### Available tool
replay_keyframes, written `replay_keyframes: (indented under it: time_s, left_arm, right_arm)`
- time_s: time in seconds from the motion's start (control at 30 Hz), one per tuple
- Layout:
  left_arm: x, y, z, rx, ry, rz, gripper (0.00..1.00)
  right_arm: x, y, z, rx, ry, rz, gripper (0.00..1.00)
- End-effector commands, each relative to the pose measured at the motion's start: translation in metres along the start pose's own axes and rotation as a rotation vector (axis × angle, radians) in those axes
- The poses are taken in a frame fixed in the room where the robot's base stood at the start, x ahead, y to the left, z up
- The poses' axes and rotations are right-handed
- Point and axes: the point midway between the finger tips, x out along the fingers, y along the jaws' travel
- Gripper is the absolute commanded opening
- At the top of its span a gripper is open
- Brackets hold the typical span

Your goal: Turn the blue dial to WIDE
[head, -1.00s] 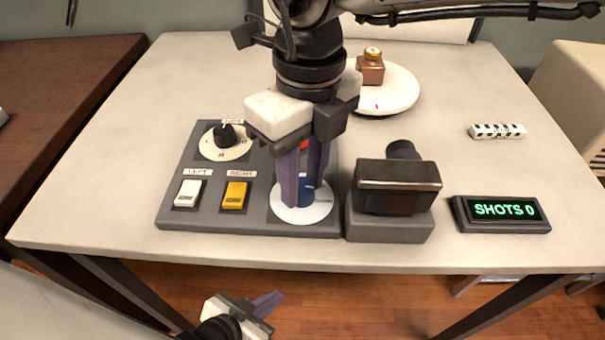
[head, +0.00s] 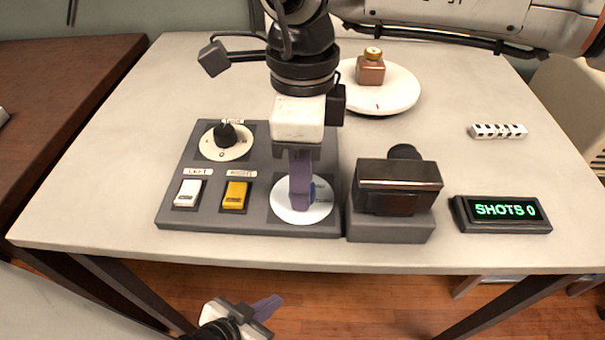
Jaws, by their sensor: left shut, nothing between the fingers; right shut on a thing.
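The blue dial (head: 317,188) sits on a round white plate (head: 284,211) at the front right of the grey control panel (head: 250,225). My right gripper (head: 300,204) points down over it and is shut on the dial. The fingers hide most of the dial and any marks behind them, so I cannot read its setting. My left gripper (head: 262,307) is shut and empty, low in the picture below the table's front edge.
The panel also has a black knob (head: 225,134), a white switch (head: 188,194) and a yellow switch (head: 235,195). A dark camera (head: 398,187) stands close to the right. The display (head: 502,213) reads SHOTS 0. A brown bottle (head: 370,69) stands on a white turntable (head: 397,95) behind.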

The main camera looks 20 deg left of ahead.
Motion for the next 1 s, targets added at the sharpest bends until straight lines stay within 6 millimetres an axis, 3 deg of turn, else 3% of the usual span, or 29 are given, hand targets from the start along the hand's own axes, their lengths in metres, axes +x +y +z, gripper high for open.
replay_keyframes:
  time_s: [1.0]
  left_arm:
    - [0.0034, -0.0013, -0.0057, 0.002, 0.013, -0.001, 0.0]
  right_arm:
    - [-0.0009, 0.0014, 0.0025, -0.888, 0.042, -0.002, 0.06]
